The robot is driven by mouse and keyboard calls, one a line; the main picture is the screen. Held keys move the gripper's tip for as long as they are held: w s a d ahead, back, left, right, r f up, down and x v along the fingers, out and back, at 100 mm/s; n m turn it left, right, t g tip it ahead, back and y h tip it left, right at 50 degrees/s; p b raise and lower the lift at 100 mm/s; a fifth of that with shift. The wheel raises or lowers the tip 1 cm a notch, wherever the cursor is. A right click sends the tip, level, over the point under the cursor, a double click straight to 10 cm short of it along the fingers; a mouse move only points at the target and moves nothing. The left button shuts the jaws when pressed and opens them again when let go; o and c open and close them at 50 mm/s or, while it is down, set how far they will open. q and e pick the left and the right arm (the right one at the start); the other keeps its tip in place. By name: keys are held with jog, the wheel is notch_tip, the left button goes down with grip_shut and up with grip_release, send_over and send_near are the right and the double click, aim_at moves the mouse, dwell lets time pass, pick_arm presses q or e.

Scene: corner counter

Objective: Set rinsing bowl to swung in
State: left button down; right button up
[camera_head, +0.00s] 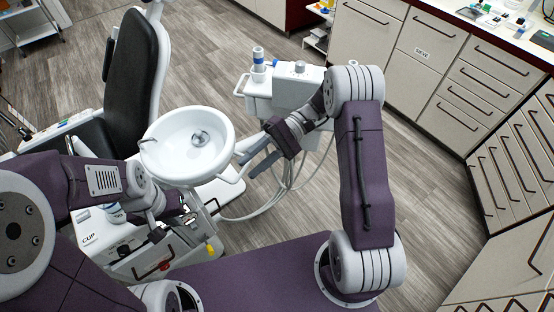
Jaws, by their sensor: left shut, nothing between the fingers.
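The rinsing bowl (170,150) is a round white basin with a metal drain piece in its middle. It sits left of centre, beside the dental chair and above the unit's body. My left gripper (182,212) is low, just below the bowl's near side. It is shut and empty, and its fingers are partly hidden among the unit's parts. My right gripper (257,160) is to the right of the bowl, pointing left towards its rim. Its two dark fingers are apart with nothing seen between them. I cannot tell whether they touch the bowl's rim or its handle.
The dental chair's black backrest (137,75) stands behind the bowl. A white instrument unit (297,88) with hoses stands behind my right gripper. A cup unit (105,232) is below the bowl. Cabinets (425,60) line the right; wooden floor (440,190) lies open between.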

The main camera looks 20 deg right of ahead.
jog(key=s+d+r, duration=0.4)
jog(key=d, duration=0.2)
